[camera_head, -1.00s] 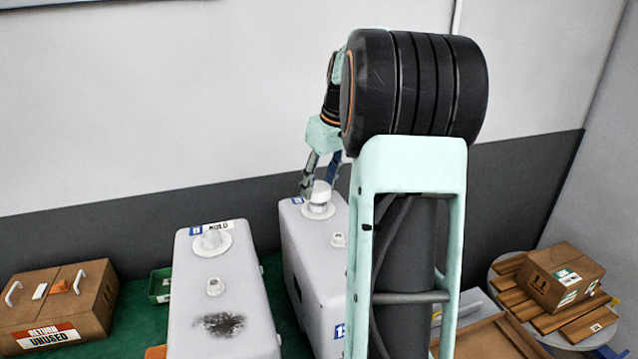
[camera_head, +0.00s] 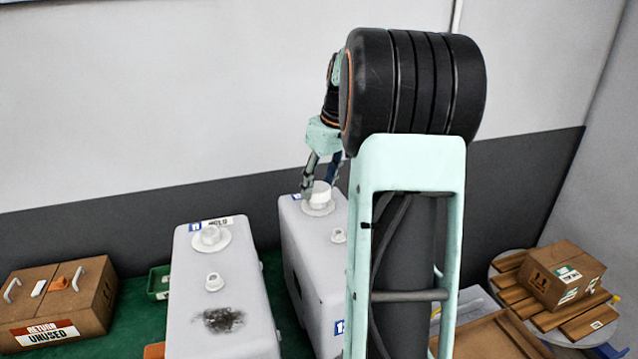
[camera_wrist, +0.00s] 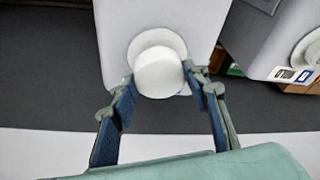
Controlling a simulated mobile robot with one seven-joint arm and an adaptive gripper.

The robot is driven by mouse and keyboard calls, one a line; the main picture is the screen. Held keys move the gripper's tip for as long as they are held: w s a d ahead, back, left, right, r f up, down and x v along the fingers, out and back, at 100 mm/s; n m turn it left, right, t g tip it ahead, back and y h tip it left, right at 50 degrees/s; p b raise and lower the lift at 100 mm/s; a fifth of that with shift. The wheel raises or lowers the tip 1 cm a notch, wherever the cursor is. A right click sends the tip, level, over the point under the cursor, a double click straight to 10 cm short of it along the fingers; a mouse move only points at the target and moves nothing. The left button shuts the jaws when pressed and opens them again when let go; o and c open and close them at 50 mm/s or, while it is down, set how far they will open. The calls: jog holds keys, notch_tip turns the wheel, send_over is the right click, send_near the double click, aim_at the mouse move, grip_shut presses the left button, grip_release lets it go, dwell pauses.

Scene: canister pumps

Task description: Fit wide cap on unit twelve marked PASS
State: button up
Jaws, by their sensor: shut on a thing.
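My gripper (camera_head: 321,178) is shut on a white wide cap (camera_head: 321,190), with one finger on each side of it. The cap sits over the wide round neck at the far end of a pale grey unit (camera_head: 310,245). In the wrist view the cap (camera_wrist: 160,73) is between the blue-padded fingers, in front of a white flange (camera_wrist: 150,42). I cannot tell whether it is fully seated. A blue label (camera_head: 340,327) is on the unit's near side, only partly legible. The unit's PASS mark cannot be seen; my arm hides its right part.
A brown box marked RETURN UNUSED (camera_head: 85,300) is far left. A cardboard box (camera_head: 550,278) rests on slats at right. The wall is close behind.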

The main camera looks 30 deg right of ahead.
jog(key=shift+f+b, duration=0.7)
jog(key=shift+f, duration=0.4)
jog(key=o, duration=1)
jog(key=shift+c, duration=0.2)
jog(key=v, duration=1.2)
